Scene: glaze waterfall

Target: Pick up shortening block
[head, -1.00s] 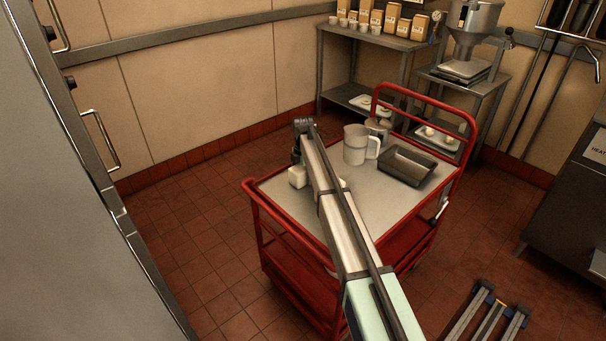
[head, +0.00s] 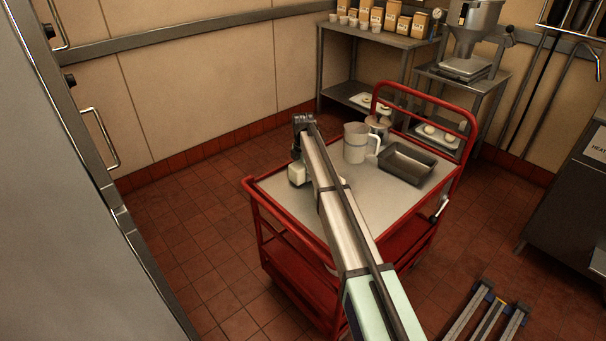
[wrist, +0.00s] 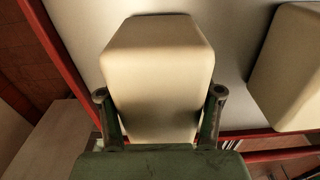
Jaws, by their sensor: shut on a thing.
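A cream shortening block (wrist: 155,75) with rounded edges sits between the two fingers of my gripper (wrist: 158,95) in the wrist view. The fingers press on its opposite sides, so my gripper is shut on it. In the head view the pale block (head: 297,172) shows at the left end of the red cart, below the end of my arm. My gripper's fingers are mostly hidden there by the arm. A second cream block (wrist: 290,70) lies to the right in the wrist view, apart from the held one.
The red cart (head: 255,205) has a grey top and a raised rim. The cart's raised handle (head: 465,170) bounds the right end. A steel door is at the left.

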